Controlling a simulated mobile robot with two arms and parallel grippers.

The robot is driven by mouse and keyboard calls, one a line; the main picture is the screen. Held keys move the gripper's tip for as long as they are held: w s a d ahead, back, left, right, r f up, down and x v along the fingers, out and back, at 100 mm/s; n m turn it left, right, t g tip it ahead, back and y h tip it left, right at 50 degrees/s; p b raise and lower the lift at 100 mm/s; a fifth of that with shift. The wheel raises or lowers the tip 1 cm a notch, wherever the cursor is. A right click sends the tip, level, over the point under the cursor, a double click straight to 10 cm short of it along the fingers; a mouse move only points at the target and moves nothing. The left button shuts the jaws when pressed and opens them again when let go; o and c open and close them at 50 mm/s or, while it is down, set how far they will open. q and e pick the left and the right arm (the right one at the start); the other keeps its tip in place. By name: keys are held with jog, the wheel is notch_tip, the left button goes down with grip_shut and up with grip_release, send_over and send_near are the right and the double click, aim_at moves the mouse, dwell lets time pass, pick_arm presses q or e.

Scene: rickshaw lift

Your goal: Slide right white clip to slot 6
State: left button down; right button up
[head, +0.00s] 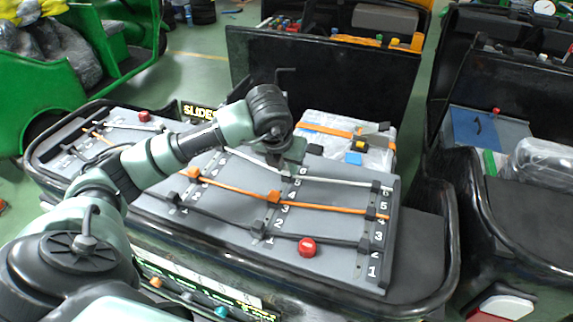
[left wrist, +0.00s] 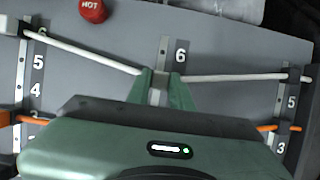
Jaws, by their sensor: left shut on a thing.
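My left gripper (head: 284,163) is over the middle rail of the slanted board. In the left wrist view its two green fingers (left wrist: 160,84) are shut around the white cable (left wrist: 83,53) on the middle rail; the clip between them is mostly hidden. The label 6 (left wrist: 181,55) is just beyond the fingertips. The white cable runs right to a dark clip (head: 376,187) near the 6 on the right rail (head: 362,262). In the left wrist view it bends at the fingers and rises leftward to another dark clip (left wrist: 10,24). My right gripper is out of view.
An orange cable (head: 328,207) with an orange clip (head: 273,197) lies nearer the front, then a dark cable (head: 318,239). A red button (head: 307,247) stands on the board. A clear box (head: 352,127) lies behind. Black panels rise beyond it.

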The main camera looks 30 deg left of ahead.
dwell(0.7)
pick_arm(q)
jog(key=w+b, duration=0.1)
jog(key=w, duration=0.1)
jog(key=w+a+b, duration=0.1)
jog(key=w, duration=0.1)
jog(key=shift+w, duration=0.25)
jog(key=shift+w+a, duration=0.1)
jog(key=shift+w, duration=0.05)
jog(key=shift+r, duration=0.2)
jog(key=c, duration=1.4)
grip_release()
jog(key=shift+o, duration=0.8)
jog(key=shift+f, duration=0.2)
jog(key=b+v, duration=0.1)
jog(key=v, duration=0.6)
jog(key=shift+r+b, duration=0.4)
